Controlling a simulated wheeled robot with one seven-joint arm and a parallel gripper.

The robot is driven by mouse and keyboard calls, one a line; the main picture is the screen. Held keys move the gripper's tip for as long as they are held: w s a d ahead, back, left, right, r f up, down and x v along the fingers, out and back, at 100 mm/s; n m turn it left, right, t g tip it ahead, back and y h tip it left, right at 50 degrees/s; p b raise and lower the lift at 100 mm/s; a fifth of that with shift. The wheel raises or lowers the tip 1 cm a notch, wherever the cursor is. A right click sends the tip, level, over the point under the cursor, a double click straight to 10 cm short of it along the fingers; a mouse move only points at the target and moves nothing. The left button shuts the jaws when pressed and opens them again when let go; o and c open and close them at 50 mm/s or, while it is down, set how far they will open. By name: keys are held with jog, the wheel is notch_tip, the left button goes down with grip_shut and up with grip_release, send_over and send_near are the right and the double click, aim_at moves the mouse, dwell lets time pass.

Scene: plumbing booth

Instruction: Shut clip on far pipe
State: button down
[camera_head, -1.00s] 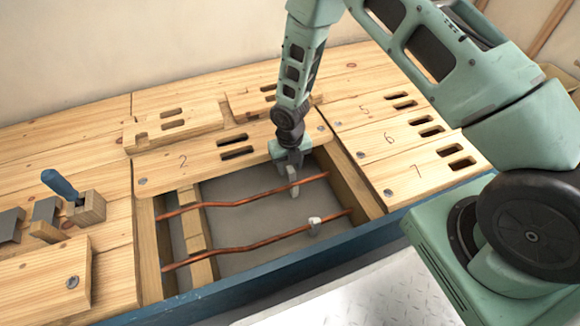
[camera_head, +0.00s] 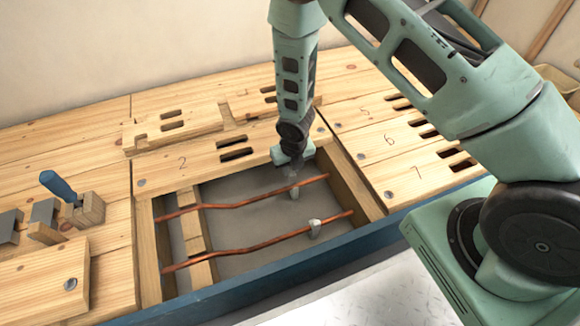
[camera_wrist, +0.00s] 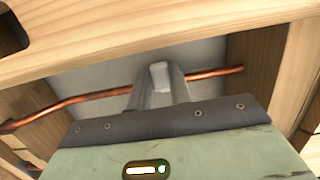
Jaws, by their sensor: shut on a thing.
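The far copper pipe (camera_head: 240,203) runs across the open floor bay. A small pale grey clip (camera_head: 294,192) sits on it near its right part. My gripper (camera_head: 292,178) reaches down to this clip from behind and above. In the wrist view the pale clip (camera_wrist: 160,75) is between my two grey fingers (camera_wrist: 160,88), which are shut on it, and the pipe (camera_wrist: 90,97) passes at the same place. The gripper body hides the lower part of the fingers there, and I cannot tell whether the clip is fully closed around the pipe.
The near copper pipe (camera_head: 250,247) runs in front, with another pale clip (camera_head: 315,228) on it. Wooden joists and floorboards (camera_head: 200,157) frame the bay. A blue-handled tool (camera_head: 60,187) stands in a wooden block at left.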

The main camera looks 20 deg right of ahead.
aim_at(293, 177)
jog(key=s+t+b, duration=0.1)
jog(key=t, duration=0.1)
jog(key=t+b, duration=0.1)
jog(key=s+t+b, duration=0.1)
jog(key=t, duration=0.1)
jog(key=shift+s+f+t+b, duration=0.15)
jog(key=shift+s+t+b, duration=0.15)
jog(key=shift+s+b, duration=0.1)
jog(key=t+b, duration=0.1)
jog(key=s+t+b, duration=0.1)
jog(key=t, duration=0.1)
jog(key=t+b, duration=0.1)
jog(key=t, duration=0.1)
jog(key=shift+s+f+b, duration=0.3)
jog(key=shift+s+f, duration=0.05)
jog(key=shift+s, duration=0.05)
jog(key=shift+t, duration=0.3)
jog(key=c, duration=1.3)
grip_release()
jog(key=shift+s+r, duration=0.1)
jog(key=shift+r, duration=0.05)
